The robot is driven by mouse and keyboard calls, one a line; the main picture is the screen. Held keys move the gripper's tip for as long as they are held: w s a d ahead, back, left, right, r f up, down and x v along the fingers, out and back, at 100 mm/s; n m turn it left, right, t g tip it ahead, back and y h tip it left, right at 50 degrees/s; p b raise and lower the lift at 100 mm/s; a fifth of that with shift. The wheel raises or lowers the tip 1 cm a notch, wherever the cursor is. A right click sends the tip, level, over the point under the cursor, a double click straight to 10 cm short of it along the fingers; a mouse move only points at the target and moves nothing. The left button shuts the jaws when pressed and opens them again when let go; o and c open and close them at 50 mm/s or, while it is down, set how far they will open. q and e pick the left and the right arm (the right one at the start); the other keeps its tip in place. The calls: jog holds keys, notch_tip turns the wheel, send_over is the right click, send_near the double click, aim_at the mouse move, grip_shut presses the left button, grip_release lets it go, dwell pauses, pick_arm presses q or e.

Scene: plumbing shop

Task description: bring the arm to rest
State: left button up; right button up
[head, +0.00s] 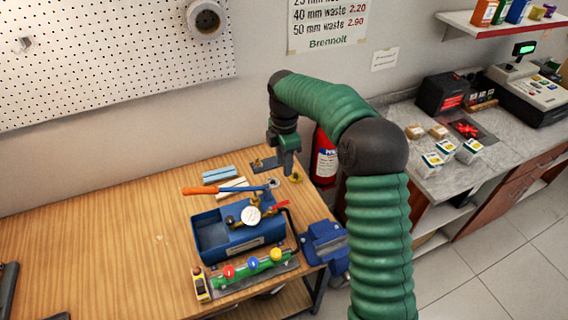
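My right arm, green and ribbed with dark joints, rises from the lower right, bends at a raised elbow and reaches back over the table's right end. My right gripper (284,160) hangs from it, small and dark, above the back right of the wooden table (95,235). Its fingertips are too small and overlapped to tell whether they are open or shut. No clearly held thing shows in it. A brass fitting (295,178) shows just beneath it. My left gripper cannot be made out.
A blue test pump (215,235) with an orange handle, a green manifold (248,274) with coloured caps and a blue vise (325,240) stand near the table's right end. A fire extinguisher (325,160) stands behind my arm. A counter (440,185) holds small boxes. The table's left is mostly clear.

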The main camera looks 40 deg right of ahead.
dwell(0.3)
jog(key=s+a+f+m+t+b, duration=0.1)
jog(key=s+a+f+m+b, duration=0.6)
jog(key=a+f, duration=0.5)
jog(key=s+a+f+m+b, duration=0.1)
jog(key=s+a+f+m, duration=0.1)
jog(key=s, duration=0.4)
jog(key=s+a+f+m+t, duration=0.1)
jog(key=s+a+f+m, duration=0.2)
jog(key=s+m, duration=0.3)
jog(key=shift+a+t+b, duration=0.3)
jog(key=shift+a+b, duration=0.1)
jog(key=shift+d, duration=0.1)
